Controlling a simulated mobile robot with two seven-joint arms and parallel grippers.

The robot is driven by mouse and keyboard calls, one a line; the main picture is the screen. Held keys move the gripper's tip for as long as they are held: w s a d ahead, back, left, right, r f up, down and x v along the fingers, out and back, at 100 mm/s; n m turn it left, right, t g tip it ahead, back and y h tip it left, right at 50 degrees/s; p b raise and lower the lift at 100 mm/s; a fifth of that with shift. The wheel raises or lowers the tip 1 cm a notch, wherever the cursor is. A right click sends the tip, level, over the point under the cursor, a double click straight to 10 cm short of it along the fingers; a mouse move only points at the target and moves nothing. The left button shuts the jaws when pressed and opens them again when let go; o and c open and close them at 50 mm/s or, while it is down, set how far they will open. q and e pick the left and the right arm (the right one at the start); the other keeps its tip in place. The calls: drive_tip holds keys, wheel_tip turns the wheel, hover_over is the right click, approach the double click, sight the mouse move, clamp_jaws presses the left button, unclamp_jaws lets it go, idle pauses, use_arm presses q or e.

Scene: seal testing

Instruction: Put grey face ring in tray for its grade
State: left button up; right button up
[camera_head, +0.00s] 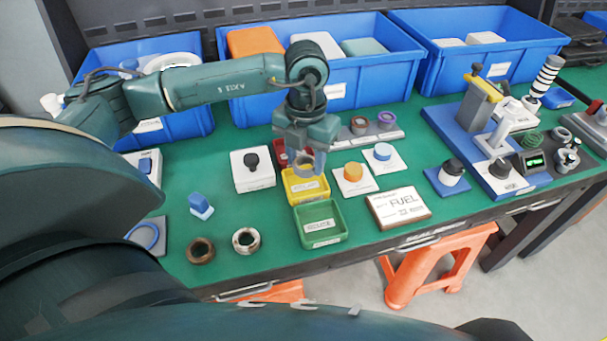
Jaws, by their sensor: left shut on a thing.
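My left gripper (305,168) points down over the row of small trays and is shut on a grey face ring (304,162). The ring is partly hidden by the fingers. It shows above the yellow tray (305,198), near that tray's back edge; its exact height is hard to tell. The green tray (320,239) is in front of the yellow one and looks empty apart from its label. The red tray (279,147) is behind and mostly hidden by my gripper. My right gripper is not in view.
A brown ring (191,256) and a silver ring (236,246) lie at the front left. Knobbed white blocks (253,181) flank the trays. Blue bins (375,78) line the back.

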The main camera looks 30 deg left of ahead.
sight(305, 187)
use_arm(q)
drive_tip(key=shift+f, duration=2.65)
drive_tip(key=shift+f, duration=0.2)
drive_tip(key=o, duration=0.8)
drive_tip(key=shift+c, duration=0.2)
drive_tip(key=shift+r, duration=0.15)
wheel_tip(305, 187, up, 12)
drive_tip(key=shift+r, duration=0.1)
